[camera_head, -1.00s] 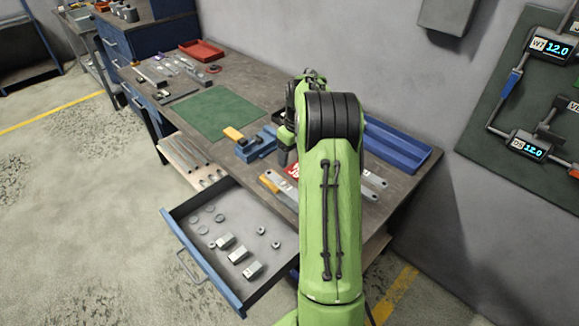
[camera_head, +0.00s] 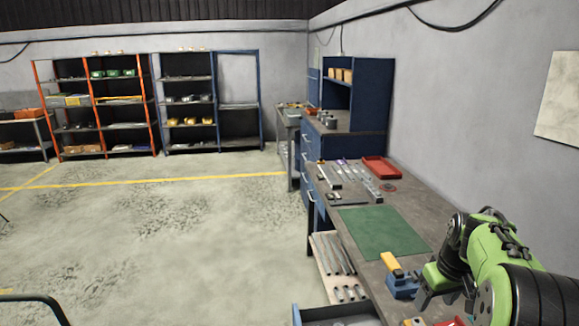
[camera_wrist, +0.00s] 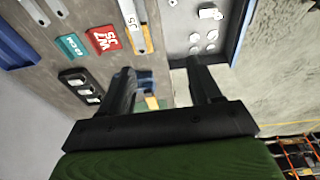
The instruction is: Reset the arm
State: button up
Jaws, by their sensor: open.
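My arm is at the lower right of the head view, green with black joints, bent over the near end of the workbench (camera_head: 417,200). My gripper (camera_wrist: 162,72) shows in the wrist view, its two dark fingers spread apart with nothing held between them. Below the fingers are the bench top and the open drawer (camera_wrist: 236,32), which holds several grey metal pieces and rings. In the head view only part of the drawer (camera_head: 300,317) shows at the bottom edge. The gripper's fingertips are not clear in the head view.
A green mat (camera_head: 382,232), a blue and yellow block (camera_head: 402,285) and a red tray (camera_head: 382,166) are on the bench. The wrist view shows a red block (camera_wrist: 105,39), a teal block (camera_wrist: 71,46) and a black tray (camera_wrist: 72,76). Open floor lies left; shelves stand behind.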

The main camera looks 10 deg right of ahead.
jog(key=s+a+r+t, duration=0.1)
jog(key=s+a+r, duration=0.35)
jog(key=a, duration=0.35)
jog(key=s+a+r+t, duration=0.1)
jog(key=s+a+r, duration=0.35)
jog(key=a, duration=0.35)
jog(key=s+a+f, duration=0.1)
jog(key=s+a, duration=0.2)
jog(key=s, duration=0.4)
jog(key=s+a+f+t, duration=0.1)
jog(key=s+a+f, duration=0.1)
jog(key=s, duration=0.4)
jog(key=shift+s+a, duration=0.4)
jog(key=shift+a, duration=0.5)
